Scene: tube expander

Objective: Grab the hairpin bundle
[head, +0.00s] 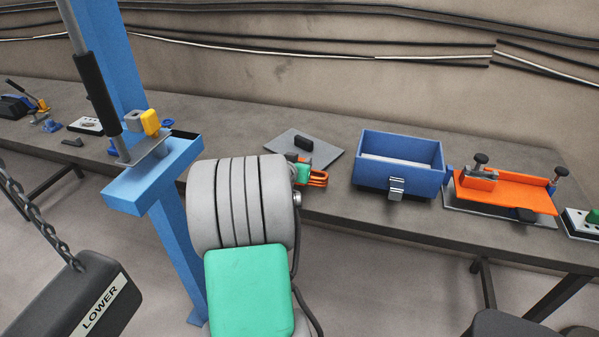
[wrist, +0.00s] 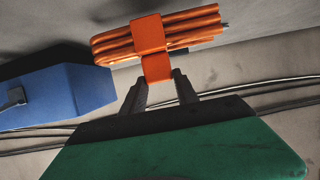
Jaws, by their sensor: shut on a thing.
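The hairpin bundle (wrist: 195,24) is a stack of orange bars wrapped by an orange band with a tab. It spans the top of the wrist view. My gripper (wrist: 159,80) is shut on the band's tab, with one dark finger on each side. In the head view, the bundle (head: 318,179) shows as a small orange piece just right of my arm, in front of the grey plate. My arm hides part of it and most of my gripper there. I cannot tell whether the bundle touches the table.
A blue open box (head: 436,190) with a front latch stands right of the bundle. An orange clamp fixture (head: 525,198) is farther right. A grey plate (head: 325,160) with a black handle lies behind the bundle. A blue press column (head: 165,170) stands left of my arm.

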